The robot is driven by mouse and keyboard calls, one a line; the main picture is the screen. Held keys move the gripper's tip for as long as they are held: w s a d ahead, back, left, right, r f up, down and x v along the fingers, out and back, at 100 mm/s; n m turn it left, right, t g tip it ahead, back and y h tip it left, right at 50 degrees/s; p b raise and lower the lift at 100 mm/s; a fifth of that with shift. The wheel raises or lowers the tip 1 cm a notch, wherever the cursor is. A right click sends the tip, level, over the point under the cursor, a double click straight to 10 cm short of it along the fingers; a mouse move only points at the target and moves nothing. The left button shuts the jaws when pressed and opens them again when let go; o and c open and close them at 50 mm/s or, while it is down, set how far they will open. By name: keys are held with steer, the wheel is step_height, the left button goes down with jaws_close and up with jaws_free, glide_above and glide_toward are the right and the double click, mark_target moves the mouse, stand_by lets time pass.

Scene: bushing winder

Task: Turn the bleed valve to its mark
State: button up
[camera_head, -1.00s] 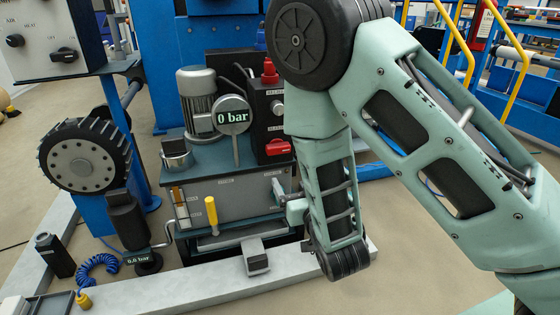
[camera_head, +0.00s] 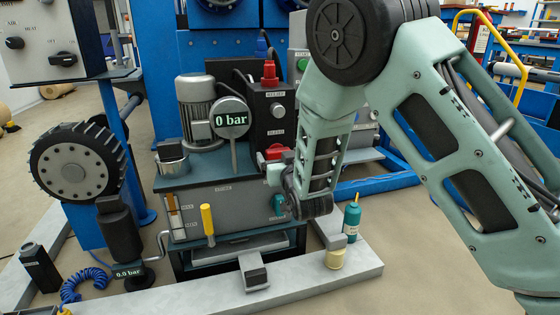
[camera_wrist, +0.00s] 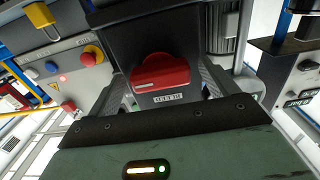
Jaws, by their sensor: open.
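The bleed valve (camera_head: 276,152) is a red knob on the front of the black box on the power unit; in the head view my gripper partly covers it. In the wrist view the red valve knob (camera_wrist: 160,72) sits near the middle, with its label upside down beneath it. My gripper (camera_head: 267,165) is in front of the valve. In the wrist view the open fingers of my gripper (camera_wrist: 160,85) stand left and right of the knob, apart from it. The mark cannot be made out.
A gauge reading 0 bar (camera_head: 231,119) stands left of the black box (camera_head: 266,113). A yellow-handled lever (camera_head: 207,222) rises at the tank front. A teal bottle (camera_head: 351,218) and a pale jar (camera_head: 335,254) stand on the frame to the right. A red mushroom button (camera_wrist: 92,54) shows in the wrist view.

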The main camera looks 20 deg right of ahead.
steer(key=c, duration=1)
